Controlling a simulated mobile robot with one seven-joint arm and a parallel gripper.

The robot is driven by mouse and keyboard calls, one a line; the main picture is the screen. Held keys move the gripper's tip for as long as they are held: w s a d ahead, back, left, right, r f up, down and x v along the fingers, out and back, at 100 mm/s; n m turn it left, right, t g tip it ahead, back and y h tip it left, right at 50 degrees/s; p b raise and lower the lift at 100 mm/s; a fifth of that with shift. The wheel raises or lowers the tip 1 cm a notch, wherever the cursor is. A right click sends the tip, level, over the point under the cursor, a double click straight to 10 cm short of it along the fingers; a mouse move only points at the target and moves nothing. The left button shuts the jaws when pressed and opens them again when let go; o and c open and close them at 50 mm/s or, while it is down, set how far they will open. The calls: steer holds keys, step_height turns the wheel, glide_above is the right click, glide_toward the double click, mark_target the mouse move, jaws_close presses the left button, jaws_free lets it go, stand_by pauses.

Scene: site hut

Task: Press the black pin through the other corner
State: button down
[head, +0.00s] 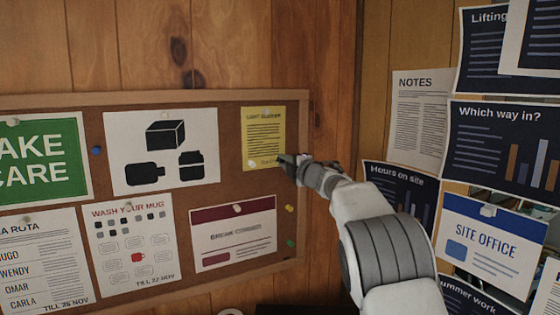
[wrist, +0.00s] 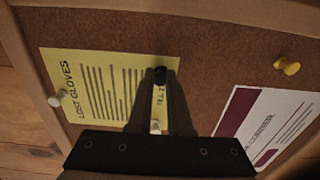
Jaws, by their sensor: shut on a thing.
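The yellow "Lost gloves" sheet (head: 262,132) hangs on the cork board (head: 230,97), and fills the left middle of the wrist view (wrist: 100,75). A white pin (wrist: 57,98) sits at its title edge. A white pin head (head: 251,163) shows by its lower left corner in the head view. My gripper (head: 283,159) is at the sheet's lower right corner. In the wrist view my gripper (wrist: 161,80) is shut on the black pin (wrist: 160,74), over that corner. The pin's point is hidden, so I cannot tell whether it touches the sheet.
A yellow pin (head: 290,209) and a green pin (head: 291,243) are in the board below my gripper. The "Break corner" notice (head: 234,235) hangs below the sheet. The board's wooden frame (head: 303,130) runs close to the right. Posters (head: 400,190) cover the side wall beyond my arm.

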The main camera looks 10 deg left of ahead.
steer(key=c, duration=0.8)
jaws_free()
steer(key=shift+a, duration=0.1)
steer(key=shift+o, duration=0.2)
steer(key=shift+f, duration=0.1)
